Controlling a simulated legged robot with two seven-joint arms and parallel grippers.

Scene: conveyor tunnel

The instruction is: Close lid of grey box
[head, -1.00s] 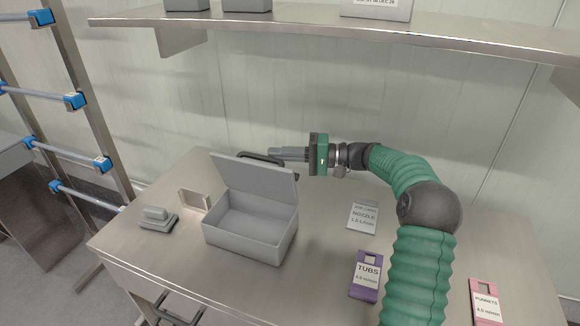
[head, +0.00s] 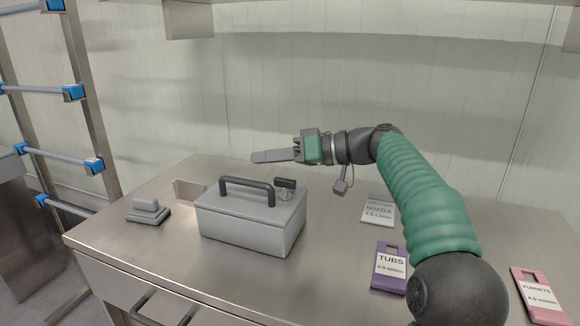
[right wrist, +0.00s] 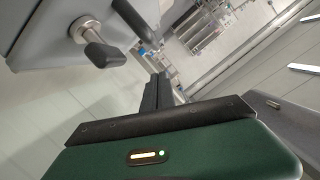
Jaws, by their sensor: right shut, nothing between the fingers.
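The grey box (head: 243,232) stands on the steel table in the head view. Its lid (head: 222,199) lies down over the top, with a dark arched handle (head: 247,188) on it. A small black-and-metal latch knob (head: 285,187) shows at the lid's right side; it also shows in the right wrist view (right wrist: 100,45). My right gripper (head: 255,157) is shut and empty, behind and above the box, its fingers pointing left and apart from the lid. In the right wrist view its dark fingers (right wrist: 158,95) show beside the box. My left gripper is not in view.
A grey stacked block (head: 148,210) sits left of the box. Tags lie at right: nozzle (head: 378,210), purple tubs (head: 390,265), pink punnets (head: 537,295). A shelf hangs above; a blue-jointed rack (head: 75,92) stands at left.

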